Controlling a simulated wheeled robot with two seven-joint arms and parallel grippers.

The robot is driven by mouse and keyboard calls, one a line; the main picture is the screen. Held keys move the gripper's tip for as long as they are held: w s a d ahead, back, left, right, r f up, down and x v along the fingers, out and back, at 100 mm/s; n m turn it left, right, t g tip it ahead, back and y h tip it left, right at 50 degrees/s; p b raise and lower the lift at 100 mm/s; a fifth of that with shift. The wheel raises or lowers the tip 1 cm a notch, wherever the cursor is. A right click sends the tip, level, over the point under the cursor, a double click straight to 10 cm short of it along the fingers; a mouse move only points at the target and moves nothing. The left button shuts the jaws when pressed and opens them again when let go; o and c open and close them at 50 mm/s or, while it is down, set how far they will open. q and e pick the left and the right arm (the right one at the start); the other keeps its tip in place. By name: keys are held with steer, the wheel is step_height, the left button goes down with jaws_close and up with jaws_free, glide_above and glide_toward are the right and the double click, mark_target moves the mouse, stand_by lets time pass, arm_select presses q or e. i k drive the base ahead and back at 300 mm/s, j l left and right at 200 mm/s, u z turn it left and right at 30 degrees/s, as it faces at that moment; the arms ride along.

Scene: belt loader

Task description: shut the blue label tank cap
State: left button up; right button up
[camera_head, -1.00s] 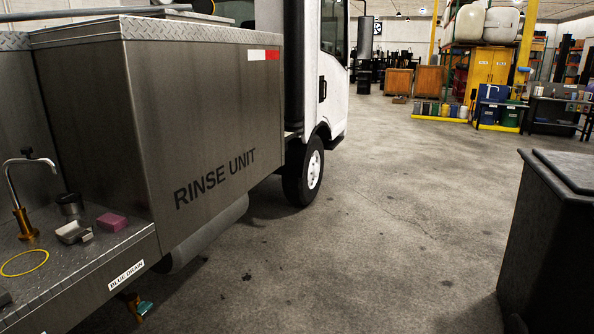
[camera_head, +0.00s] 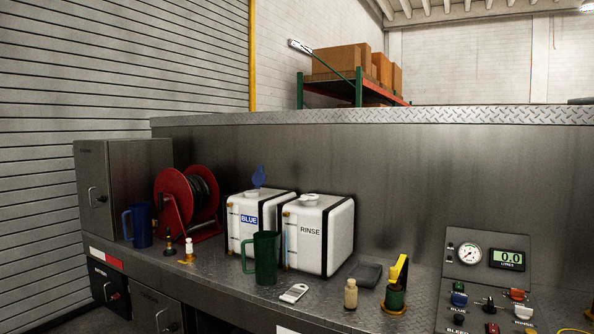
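The blue label tank (camera_head: 238,236) is a white box-shaped tank with dark bands, standing left of the rinse tank (camera_head: 318,252) on the metal deck. Its blue cap (camera_head: 258,176) stands upright above the tank top, tilted up and open rather than lying flat. A pale filler neck shows just below the cap. Part of the tank's front right is hidden by a green jug (camera_head: 265,258). Neither of my grippers is in view.
A blue jug (camera_head: 138,225), red hose reel (camera_head: 188,203) and grey cabinet (camera_head: 95,192) stand left of the tanks. A small bottle (camera_head: 351,294), dark pad (camera_head: 366,274) and control panel (camera_head: 485,275) are to the right. A white handheld device (camera_head: 293,293) lies in front.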

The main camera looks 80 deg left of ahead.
mark_target(259, 178)
steer(key=u, duration=3)
